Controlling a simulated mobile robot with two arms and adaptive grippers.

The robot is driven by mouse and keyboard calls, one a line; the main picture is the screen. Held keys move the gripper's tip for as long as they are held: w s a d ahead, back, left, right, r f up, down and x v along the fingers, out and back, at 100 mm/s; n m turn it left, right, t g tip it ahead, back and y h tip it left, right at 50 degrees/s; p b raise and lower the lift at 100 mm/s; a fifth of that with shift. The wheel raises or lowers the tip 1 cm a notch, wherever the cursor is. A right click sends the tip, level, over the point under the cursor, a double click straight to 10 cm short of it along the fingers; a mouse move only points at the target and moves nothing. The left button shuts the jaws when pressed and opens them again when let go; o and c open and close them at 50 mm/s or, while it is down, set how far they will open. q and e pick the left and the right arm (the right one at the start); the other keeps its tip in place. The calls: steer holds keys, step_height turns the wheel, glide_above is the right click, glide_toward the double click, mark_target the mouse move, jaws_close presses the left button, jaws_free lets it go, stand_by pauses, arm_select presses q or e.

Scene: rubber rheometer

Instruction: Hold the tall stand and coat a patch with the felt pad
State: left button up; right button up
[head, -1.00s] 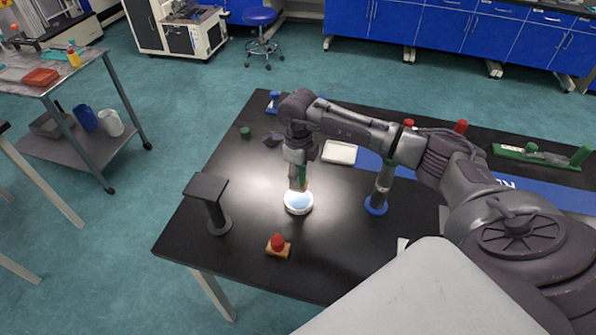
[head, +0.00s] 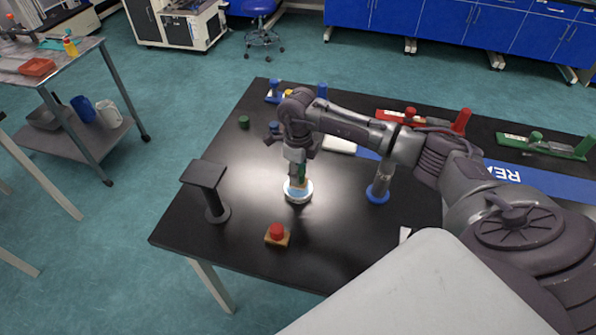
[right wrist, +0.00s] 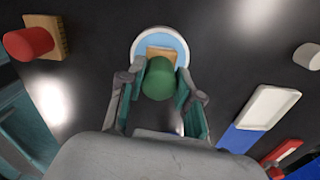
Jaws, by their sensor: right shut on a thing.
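The tall black stand (head: 208,185), with a flat top plate and a round foot, stands upright at the table's left side. My right gripper (head: 297,168) is shut on the green knob of a felt pad (right wrist: 158,80). The pad's tan block (right wrist: 160,53) is over a round white dish with a pale blue face (head: 298,195). Its underside is hidden, so I cannot tell whether it touches the dish. A second pad (head: 277,235), with a red knob on a tan block, sits on the table in front. My left gripper is not in view.
A grey post with a blue base (head: 378,192) stands right of the dish. Behind my right arm are a white tray (head: 340,146), a red fixture (head: 461,121) and a green fixture (head: 545,147). A small green cylinder (head: 243,122) stands at the back left.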

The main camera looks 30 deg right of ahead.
steer(key=shift+f+b, duration=0.55)
steer(key=shift+f, duration=0.05)
stand_by(1.6)
steer(key=shift+r, duration=0.1)
steer(key=shift+r+p, duration=2.25)
steer(key=shift+r, duration=1.25)
steer(key=s+a+r+n, duration=0.5)
steer(key=s+a+n, duration=0.1)
steer(key=n, duration=0.8)
steer(key=s+a+r+n, duration=0.5)
steer(key=s+a+n, duration=0.2)
steer(key=n, duration=0.8)
steer(key=shift+s+a+r+n, duration=0.15)
steer(key=shift+s+n, duration=0.15)
steer(key=shift+s, duration=0.7)
